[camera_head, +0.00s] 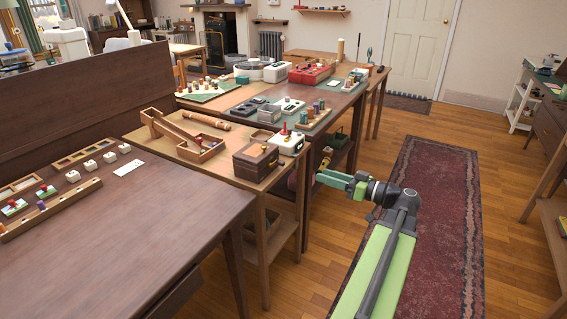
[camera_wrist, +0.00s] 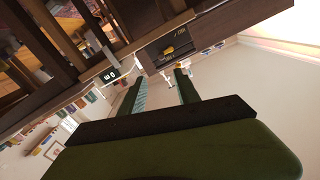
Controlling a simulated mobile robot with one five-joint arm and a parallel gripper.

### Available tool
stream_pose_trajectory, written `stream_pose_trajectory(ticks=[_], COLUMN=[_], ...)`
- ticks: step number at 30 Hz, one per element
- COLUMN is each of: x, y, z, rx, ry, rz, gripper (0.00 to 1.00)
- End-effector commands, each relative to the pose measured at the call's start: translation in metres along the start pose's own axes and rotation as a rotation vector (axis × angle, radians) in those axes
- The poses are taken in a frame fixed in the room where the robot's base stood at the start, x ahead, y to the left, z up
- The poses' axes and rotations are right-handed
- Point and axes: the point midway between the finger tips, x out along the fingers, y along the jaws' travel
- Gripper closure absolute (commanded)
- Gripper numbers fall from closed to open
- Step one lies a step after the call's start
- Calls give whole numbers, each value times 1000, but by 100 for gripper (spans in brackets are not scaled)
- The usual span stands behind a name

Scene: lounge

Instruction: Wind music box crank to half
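The music box looks to be the small dark wooden box (camera_head: 255,162) at the near right corner of the middle table. In the tilted wrist view the box (camera_wrist: 185,45) is ahead of the fingertips, with a small yellow metal part (camera_wrist: 168,49) on its face that may be the crank. How far the crank is turned is too small to tell. My gripper (camera_head: 319,178) is to the right of the box, over the floor beside the table, apart from it. In the wrist view the two green fingers (camera_wrist: 158,82) are spread with nothing visibly held.
A white box with a red knob (camera_head: 289,143) stands just behind the music box. A wooden tray (camera_head: 190,138) lies to the left on the same table. A dark table (camera_head: 140,235) fills the near left. The rug (camera_head: 440,215) on the right is clear.

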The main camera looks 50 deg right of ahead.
Motion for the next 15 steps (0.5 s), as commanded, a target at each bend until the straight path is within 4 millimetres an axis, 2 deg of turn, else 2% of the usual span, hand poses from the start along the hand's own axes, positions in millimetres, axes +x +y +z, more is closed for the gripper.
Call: stream_pose_trajectory(ticks=[1, 9, 15], x=[15, 89, 133], y=[-2, -5, -7], z=[0, 2, 2], rx=[0, 0, 0], ry=[-2, -4, -4], rz=[-6, -14, -17], gripper=[62, 62, 62])
